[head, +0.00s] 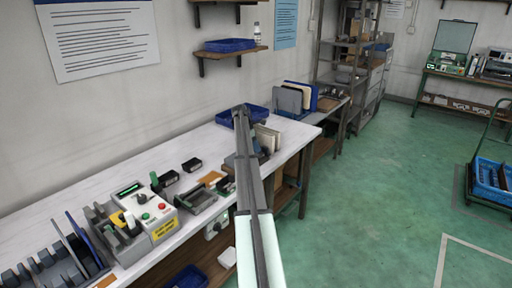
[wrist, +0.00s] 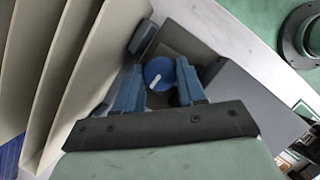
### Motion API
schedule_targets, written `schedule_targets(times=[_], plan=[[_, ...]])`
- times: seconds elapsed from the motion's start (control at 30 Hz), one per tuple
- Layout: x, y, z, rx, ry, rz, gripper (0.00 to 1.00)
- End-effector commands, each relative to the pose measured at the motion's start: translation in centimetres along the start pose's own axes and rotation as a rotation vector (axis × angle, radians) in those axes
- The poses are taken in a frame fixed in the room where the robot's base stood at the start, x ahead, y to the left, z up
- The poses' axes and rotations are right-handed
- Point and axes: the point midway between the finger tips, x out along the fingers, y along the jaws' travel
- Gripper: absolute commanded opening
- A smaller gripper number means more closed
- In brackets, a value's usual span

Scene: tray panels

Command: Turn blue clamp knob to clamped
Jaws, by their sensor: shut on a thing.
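The blue clamp knob (wrist: 160,68) is in the upper middle of the wrist view, round, with a white pointer line slanting toward the lower left. It sits in front of a dark grey block. My gripper (wrist: 160,83) has its two blue fingers on either side of the knob, shut on it. The exact contact at the fingertips is hard to see.
The cream panels (wrist: 92,75) stand upright close on the left in the wrist view. A grey block (wrist: 240,95) lies close on the right. In the head view, a blue tray (head: 224,118) is behind my arm, and a control box (head: 158,215) stands on the white bench.

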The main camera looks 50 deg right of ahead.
Motion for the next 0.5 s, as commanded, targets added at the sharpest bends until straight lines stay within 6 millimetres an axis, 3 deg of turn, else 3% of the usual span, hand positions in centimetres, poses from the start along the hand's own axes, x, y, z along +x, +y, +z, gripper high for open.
schedule_targets(times=[0.5], plan=[[-0.01, 0.46, 0.07, 0.323, -0.001, -0.134, 0.09]])
